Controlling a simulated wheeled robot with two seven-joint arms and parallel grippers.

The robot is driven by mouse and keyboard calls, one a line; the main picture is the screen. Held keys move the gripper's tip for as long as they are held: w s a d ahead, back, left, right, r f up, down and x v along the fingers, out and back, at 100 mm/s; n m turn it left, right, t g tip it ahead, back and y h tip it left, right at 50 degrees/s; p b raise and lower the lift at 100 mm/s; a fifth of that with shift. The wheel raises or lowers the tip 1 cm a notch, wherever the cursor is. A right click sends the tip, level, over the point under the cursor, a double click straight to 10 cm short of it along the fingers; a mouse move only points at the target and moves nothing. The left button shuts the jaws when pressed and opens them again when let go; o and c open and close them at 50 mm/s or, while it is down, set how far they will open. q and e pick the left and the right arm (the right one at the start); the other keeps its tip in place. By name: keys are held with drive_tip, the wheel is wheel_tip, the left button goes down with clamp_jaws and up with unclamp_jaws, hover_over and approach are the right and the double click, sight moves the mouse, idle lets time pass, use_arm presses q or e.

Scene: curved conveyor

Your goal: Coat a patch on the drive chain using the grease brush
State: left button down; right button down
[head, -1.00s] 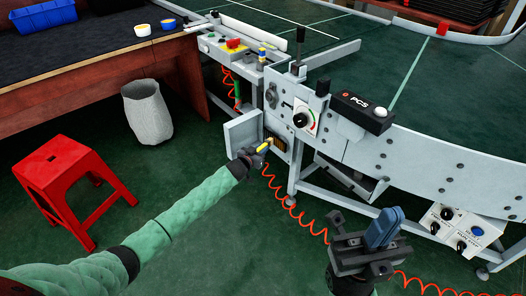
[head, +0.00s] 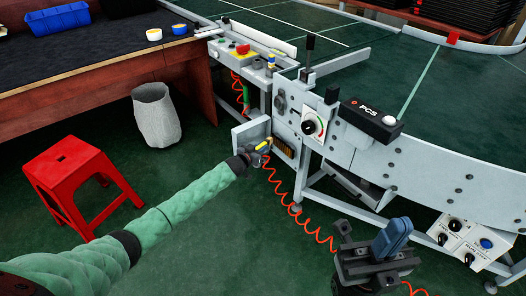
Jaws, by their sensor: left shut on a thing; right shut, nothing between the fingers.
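My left gripper (head: 257,153) is shut on the grease brush (head: 264,146), of which a small yellow part shows. It is at the open housing (head: 252,132) under the conveyor's end. The drive chain (head: 284,149) seems to be the brownish ribbed strip inside that housing, just right of the brush. The brush tip is too small to make out, so I cannot tell whether it touches the chain. My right gripper (head: 372,250), dark with a blue part on top, is shut and empty at the lower right, in front of the conveyor.
The curved conveyor (head: 440,170) carries a black PCS box (head: 370,119) and a dial. An orange coiled hose (head: 312,232) hangs below. A red stool (head: 70,170) and a grey bin (head: 157,115) stand at left. A control box (head: 466,240) is low right.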

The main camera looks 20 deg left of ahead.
use_arm(q)
drive_tip(key=shift+w+a, duration=0.35)
drive_tip(key=shift+a, duration=0.05)
drive_tip(key=s+a+p, duration=0.3)
drive_tip(key=s, duration=0.1)
drive_tip(key=shift+s+a+p, duration=0.35)
drive_tip(key=shift+s, duration=0.05)
idle(0.3)
